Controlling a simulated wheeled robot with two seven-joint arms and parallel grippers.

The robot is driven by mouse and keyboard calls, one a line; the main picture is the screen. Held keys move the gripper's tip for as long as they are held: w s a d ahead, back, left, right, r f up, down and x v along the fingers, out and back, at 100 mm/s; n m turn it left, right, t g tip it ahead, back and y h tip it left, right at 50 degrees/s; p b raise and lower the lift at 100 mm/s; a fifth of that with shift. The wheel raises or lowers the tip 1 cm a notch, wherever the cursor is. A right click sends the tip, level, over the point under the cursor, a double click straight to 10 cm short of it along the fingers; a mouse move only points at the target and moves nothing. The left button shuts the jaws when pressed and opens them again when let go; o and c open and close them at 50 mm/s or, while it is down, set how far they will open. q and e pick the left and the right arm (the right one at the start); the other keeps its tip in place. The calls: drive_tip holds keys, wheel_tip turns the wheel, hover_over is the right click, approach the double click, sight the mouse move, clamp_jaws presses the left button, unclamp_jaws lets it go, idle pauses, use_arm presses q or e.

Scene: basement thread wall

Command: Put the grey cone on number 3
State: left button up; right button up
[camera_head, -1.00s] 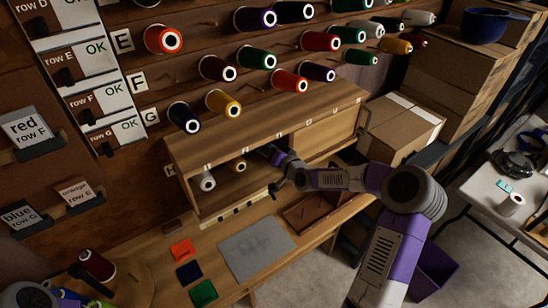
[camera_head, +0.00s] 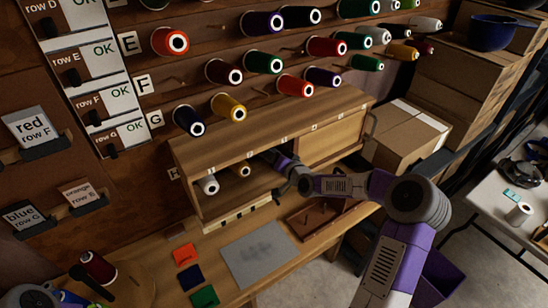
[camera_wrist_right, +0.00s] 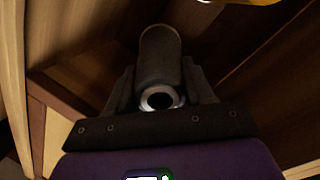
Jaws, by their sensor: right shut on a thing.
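My right gripper (camera_head: 283,166) reaches into the open front of the wooden cabinet (camera_head: 225,147). In the right wrist view, its fingers are shut on a dark grey cone (camera_wrist_right: 160,60), whose pale ringed end faces the camera. In the head view, that cone is hidden or too dark to make out. Small labels (camera_head: 284,139) run along the cabinet's upper edge; their numbers are too small to read. My left arm shows only in the bottom left corner; dark parts of its gripper (camera_head: 90,284) are beside a dark red cone (camera_head: 98,267), and I cannot tell whether they hold it.
Coloured cones hang on the wall pegs above. A grey mat (camera_head: 258,253) and a wooden tray (camera_head: 315,217) lie on the bench. A cardboard box (camera_head: 405,135) stands to the right.

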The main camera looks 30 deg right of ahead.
drive_tip(key=shift+f, duration=0.1)
drive_tip(key=o, duration=1.3)
drive_tip(key=shift+s, duration=0.15)
drive_tip(key=shift+s+d, duration=0.1)
drive_tip(key=shift+s, duration=0.2)
drive_tip(key=p+v, duration=0.1)
drive_tip(key=v, duration=0.5)
drive_tip(key=shift+s+r, duration=0.25)
drive_tip(key=shift+s, duration=0.1)
